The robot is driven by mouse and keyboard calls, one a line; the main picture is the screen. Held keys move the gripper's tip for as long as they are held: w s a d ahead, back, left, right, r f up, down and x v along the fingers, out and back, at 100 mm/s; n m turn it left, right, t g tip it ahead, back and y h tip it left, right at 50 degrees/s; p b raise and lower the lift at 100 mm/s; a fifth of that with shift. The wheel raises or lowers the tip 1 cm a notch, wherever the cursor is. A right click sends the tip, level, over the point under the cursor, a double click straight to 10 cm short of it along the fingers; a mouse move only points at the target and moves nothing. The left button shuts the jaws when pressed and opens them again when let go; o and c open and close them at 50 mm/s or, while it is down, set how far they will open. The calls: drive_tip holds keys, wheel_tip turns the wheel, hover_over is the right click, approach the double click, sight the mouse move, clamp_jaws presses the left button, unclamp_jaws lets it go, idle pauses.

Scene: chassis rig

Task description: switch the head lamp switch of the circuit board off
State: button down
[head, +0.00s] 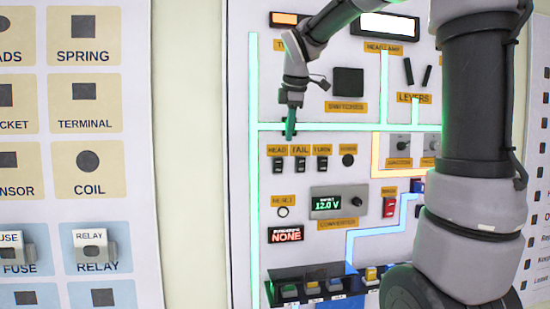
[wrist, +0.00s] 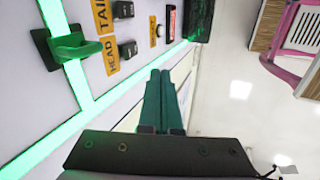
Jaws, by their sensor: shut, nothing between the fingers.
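The circuit board (head: 340,90) is a pale upright panel with glowing green, orange and blue traces. The head lamp switch (head: 278,165) is a small dark switch under the HEAD label, leftmost in a row of three; its position is too small to tell. It also shows in the wrist view (wrist: 128,49), left of my fingers. The headlamp (head: 388,24) glows white. My gripper (head: 290,132) is shut and empty, pointing down, just above and slightly right of the HEAD label. Its teal fingers (wrist: 161,78) are together in the wrist view, apart from the switch.
The TAIL switch (head: 300,165) and TURN switch (head: 322,164) stand close to the right. A green knob on a plate (wrist: 72,47) sticks out of the board. Below are a converter display (head: 340,202) and a red switch (head: 389,207). A parts board (head: 75,135) is at left.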

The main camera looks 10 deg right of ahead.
sight(280, 156)
drive_tip(key=shift+w+a+n, duration=0.35)
drive_tip(key=shift+w+n, duration=0.15)
drive_tip(key=shift+w, duration=0.2)
drive_tip(key=shift+w+f, duration=4.1)
drive_tip(key=shift+f, duration=0.05)
